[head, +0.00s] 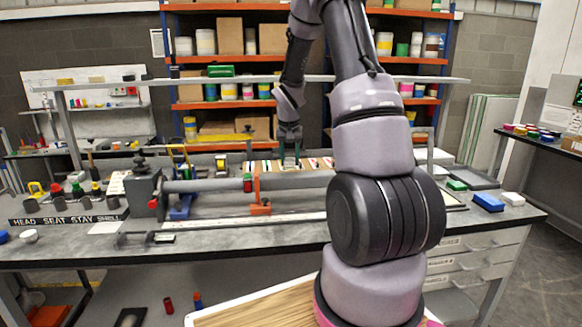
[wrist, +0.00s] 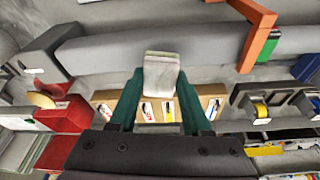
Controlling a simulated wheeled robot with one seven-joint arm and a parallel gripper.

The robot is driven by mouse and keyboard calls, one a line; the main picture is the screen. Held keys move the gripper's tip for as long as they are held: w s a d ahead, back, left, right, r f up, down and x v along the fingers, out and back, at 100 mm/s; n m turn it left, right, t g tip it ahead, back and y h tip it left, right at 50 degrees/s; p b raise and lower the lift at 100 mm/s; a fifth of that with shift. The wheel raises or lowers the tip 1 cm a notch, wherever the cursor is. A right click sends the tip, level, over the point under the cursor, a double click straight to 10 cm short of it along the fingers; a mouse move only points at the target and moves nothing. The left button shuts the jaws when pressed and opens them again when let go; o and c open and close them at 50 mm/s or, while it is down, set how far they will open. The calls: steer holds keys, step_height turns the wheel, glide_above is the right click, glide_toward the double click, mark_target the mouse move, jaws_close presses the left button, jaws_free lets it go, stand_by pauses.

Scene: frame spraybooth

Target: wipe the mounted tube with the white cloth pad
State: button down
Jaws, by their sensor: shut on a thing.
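The mounted tube (head: 215,186) is a long grey pipe lying level above the workbench, partly hidden behind my arm. It spans the upper part of the wrist view (wrist: 110,52). My gripper (head: 290,162) is at the tube's far side in the head view. In the wrist view its green fingers (wrist: 158,85) are shut on the white cloth pad (wrist: 161,75). The pad's far end overlaps the tube's near edge in that view; I cannot tell whether they touch.
An orange clamp (head: 260,208) and a blue support (head: 181,208) stand along the tube. A grey vise-like block (head: 143,190) is at its left end. A tray of coloured strips (wrist: 145,108) lies below my fingers. A blue box (head: 488,202) sits on the bench at right.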

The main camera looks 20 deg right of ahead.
steer(key=shift+w+a+r, duration=0.1)
steer(key=shift+a+r, duration=0.15)
steer(key=shift+r, duration=0.1)
steer(key=shift+d+r, duration=0.1)
steer(key=shift+r, duration=2.2)
